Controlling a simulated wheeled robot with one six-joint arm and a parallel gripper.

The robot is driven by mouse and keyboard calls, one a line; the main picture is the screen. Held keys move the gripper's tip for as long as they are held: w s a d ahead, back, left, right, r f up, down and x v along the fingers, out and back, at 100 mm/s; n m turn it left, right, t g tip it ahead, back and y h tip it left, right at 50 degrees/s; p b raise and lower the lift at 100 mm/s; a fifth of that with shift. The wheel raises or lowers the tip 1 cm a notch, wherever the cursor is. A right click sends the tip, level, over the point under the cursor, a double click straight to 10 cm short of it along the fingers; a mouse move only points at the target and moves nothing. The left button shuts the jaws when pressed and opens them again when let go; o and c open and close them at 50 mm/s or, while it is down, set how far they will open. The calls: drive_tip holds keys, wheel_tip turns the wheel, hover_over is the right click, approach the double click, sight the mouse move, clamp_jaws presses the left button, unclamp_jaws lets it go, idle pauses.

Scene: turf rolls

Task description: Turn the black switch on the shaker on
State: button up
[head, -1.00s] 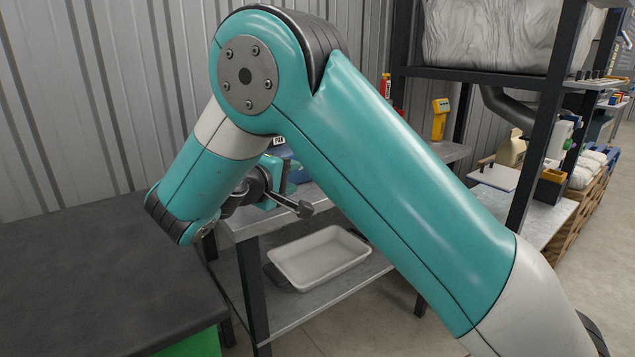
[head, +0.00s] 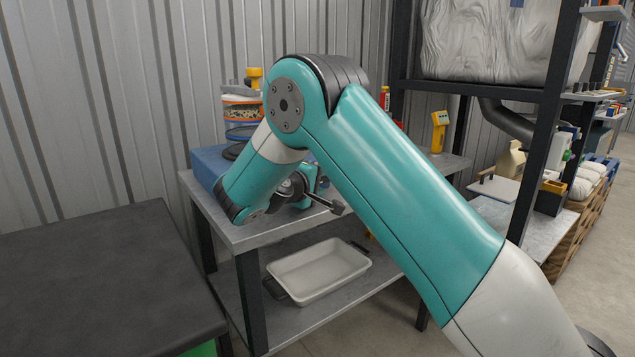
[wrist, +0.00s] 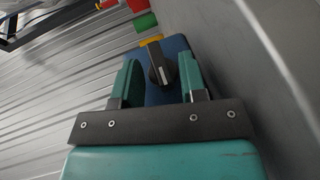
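The shaker, a blue base (head: 208,165) with a stack of round sieves (head: 241,112) on top, stands on the grey metal table by the wall. My arm covers much of it in the head view. In the wrist view a black switch (wrist: 161,66) with a pale mark sits on the blue face (wrist: 174,47). My gripper (wrist: 160,84) is open, one teal finger on each side of the switch in the picture. I see no contact, and the depth between fingers and switch is hard to tell. My fingers are hidden in the head view.
A white tray (head: 318,271) lies on the table's lower shelf. A dark-topped bench (head: 90,275) is at the left. A yellow device (head: 439,130) stands on the right end of the grey table (head: 262,232). The corrugated wall (head: 130,90) is close behind.

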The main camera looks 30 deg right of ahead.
drive_tip(key=c, duration=0.4)
drive_tip(key=shift+c, duration=0.2)
idle(0.9)
drive_tip(key=o, duration=0.6)
drive_tip(key=shift+c, duration=0.2)
drive_tip(key=p+v, duration=0.1)
drive_tip(key=v, duration=0.4)
drive_tip(key=p+v, duration=0.1)
drive_tip(key=v, duration=0.4)
drive_tip(key=p+v, duration=0.1)
drive_tip(key=v, duration=0.4)
drive_tip(key=shift+s+a+r, duration=0.1)
drive_tip(key=shift+a+r, duration=0.1)
drive_tip(key=shift+r, duration=0.25)
drive_tip(key=shift+s+a+p, duration=0.2)
drive_tip(key=shift+a+p, duration=0.35)
drive_tip(key=shift+p, duration=0.6)
drive_tip(key=shift+s+a+f+p, duration=0.15)
drive_tip(key=shift+s+a+p, duration=0.1)
drive_tip(key=shift+a+p, duration=0.25)
drive_tip(key=shift+d, duration=0.15)
